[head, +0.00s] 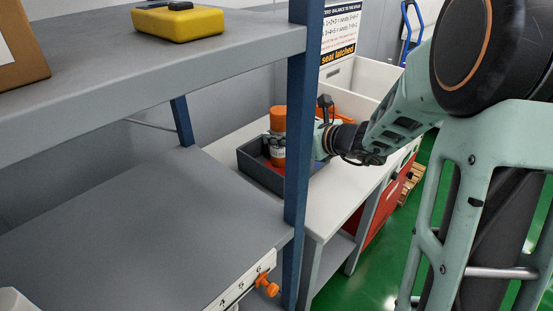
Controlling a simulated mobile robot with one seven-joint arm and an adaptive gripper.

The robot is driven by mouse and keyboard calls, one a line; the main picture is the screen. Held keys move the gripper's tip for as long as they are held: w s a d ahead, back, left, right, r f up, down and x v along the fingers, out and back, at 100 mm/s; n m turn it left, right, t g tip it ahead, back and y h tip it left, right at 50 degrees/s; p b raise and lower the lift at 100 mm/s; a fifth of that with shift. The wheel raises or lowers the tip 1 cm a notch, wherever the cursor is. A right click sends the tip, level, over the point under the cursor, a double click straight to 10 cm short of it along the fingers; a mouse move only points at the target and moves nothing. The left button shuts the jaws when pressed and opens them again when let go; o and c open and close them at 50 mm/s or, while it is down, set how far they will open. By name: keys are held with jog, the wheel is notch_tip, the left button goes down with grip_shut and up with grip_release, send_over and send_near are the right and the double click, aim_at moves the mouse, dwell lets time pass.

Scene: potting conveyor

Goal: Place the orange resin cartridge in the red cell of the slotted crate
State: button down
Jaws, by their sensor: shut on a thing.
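The orange resin cartridge (278,120), with an orange top and a pale label, stands upright at the dark grey slotted crate (258,173) on the white bench. Its lower end is within the crate's outline; I cannot tell whether it rests on the crate floor or hangs above it. A little red shows at its base, but the cells are mostly hidden. My gripper (319,140) reaches in from the right and is shut on the cartridge. A blue shelf post hides the fingertips and part of the crate.
The blue post (298,130) stands in front of the crate. Grey shelves (130,220) fill the left, with a yellow case (178,23) on the upper one. White bins (374,77) stand behind the bench (337,202). Bare bench surface lies right of the crate.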

aim_at(280, 150)
jog(key=shift+f+b, duration=0.45)
jog(key=shift+f, duration=2.1)
jog(key=shift+f, duration=0.1)
jog(key=shift+f+b, duration=0.1)
jog(key=shift+b, duration=0.2)
jog(key=c, duration=1.6)
grip_release()
jog(key=shift+r+p, duration=0.35)
jog(key=shift+p, duration=0.05)
jog(key=p+v, duration=0.1)
jog(key=v, duration=1.1)
jog(key=shift+f, duration=0.2)
jog(key=shift+r, duration=0.1)
